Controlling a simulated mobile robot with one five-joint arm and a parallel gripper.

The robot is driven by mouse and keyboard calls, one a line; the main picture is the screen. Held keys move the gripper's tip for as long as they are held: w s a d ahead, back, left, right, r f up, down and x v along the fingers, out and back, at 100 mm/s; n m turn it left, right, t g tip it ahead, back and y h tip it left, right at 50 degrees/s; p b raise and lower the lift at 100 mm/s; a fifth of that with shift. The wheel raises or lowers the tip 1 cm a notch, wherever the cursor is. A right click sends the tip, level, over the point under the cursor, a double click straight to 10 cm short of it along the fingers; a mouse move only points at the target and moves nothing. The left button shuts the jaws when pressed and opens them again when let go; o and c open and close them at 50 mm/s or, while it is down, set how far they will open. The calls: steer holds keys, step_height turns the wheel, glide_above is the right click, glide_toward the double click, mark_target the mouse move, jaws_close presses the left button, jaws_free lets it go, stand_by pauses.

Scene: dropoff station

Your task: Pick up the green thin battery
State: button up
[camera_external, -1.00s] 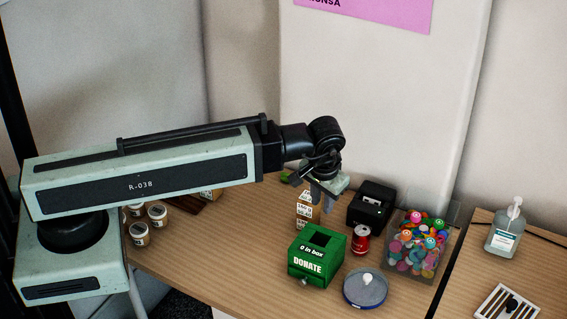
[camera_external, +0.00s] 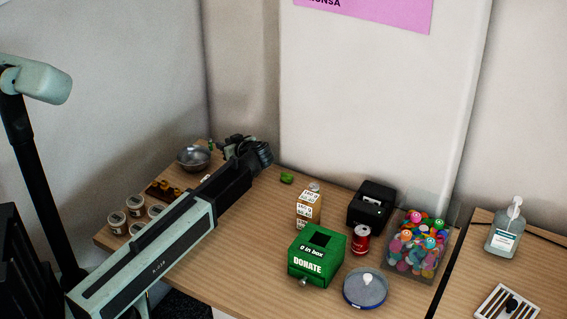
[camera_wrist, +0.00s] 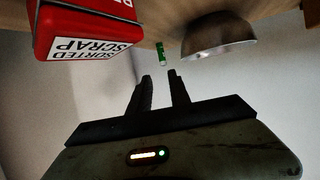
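The thin green battery (camera_wrist: 160,53) shows in the wrist view on the wooden table, between a red box and a metal bowl. My gripper (camera_wrist: 159,75) is open and empty. Its two dark fingers point at the battery, which lies just beyond the tips and lines up with the gap between them. In the external view my arm reaches to the back left of the table. My gripper's fingers cannot be made out clearly there, and I cannot surely pick out the battery.
A red box lettered "SORTED SCRAP" (camera_wrist: 85,35) stands left of the battery in the wrist view. The metal bowl (camera_wrist: 220,37) is close on its right and also shows externally (camera_external: 193,158). Several jars (camera_external: 135,205) stand left of my arm. A green donation box (camera_external: 315,262) is farther right.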

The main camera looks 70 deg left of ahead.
mark_target(211, 143)
steer(key=shift+s+a+f, duration=0.4)
steer(key=shift+s+a, duration=0.05)
steer(key=shift+s, duration=0.2)
steer(key=b+x, duration=0.1)
steer(key=x, duration=0.1)
steer(key=b+x, duration=0.1)
steer(key=x, duration=0.2)
steer(key=b+x, duration=0.1)
steer(key=x, duration=0.1)
steer(key=shift+w+a+f, duration=0.15)
steer(key=shift+a+f, duration=0.1)
steer(key=shift+f, duration=0.2)
steer(key=shift+r, duration=0.1)
jaws_close()
